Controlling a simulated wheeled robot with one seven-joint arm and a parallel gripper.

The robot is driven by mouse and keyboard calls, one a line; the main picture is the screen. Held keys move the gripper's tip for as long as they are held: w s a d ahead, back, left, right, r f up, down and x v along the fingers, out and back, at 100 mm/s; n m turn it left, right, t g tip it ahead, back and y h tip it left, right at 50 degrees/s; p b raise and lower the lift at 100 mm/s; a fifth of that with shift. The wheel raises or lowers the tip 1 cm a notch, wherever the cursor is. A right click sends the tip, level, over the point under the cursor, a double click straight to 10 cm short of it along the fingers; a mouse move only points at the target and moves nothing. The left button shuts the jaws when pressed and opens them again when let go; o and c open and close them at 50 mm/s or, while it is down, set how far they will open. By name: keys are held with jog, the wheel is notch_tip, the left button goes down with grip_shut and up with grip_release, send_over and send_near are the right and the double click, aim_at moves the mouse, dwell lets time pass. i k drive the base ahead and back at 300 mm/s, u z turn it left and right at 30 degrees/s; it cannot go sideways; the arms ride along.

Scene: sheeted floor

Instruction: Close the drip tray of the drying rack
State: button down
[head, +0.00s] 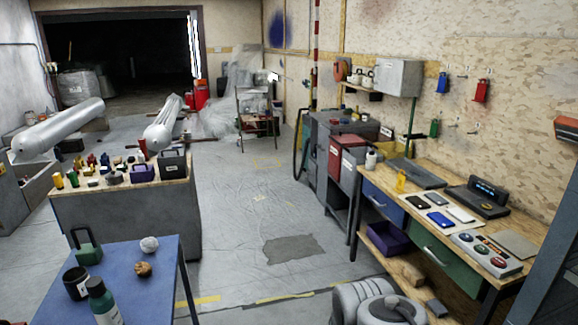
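I cannot make out a drying rack or its drip tray for certain. A small upright stand (256,112) with thin legs and a low shelf is at the far back, beside crumpled clear sheeting. It is too small and far to tell whether it is the rack, or whether any tray on it is open. My gripper is not in view.
A blue table (150,279) with a bottle and cup is at near left, a grey-sided bench (125,222) with small items behind it. A wooden workbench (403,204) with drawers lines the right wall. The middle floor is clear, with a dark patch (294,248).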

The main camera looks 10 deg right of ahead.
aim_at(427, 179)
jog(key=z, duration=0.3)
jog(key=i, duration=2.55)
jog(key=z, duration=0.25)
jog(key=i, duration=1.7)
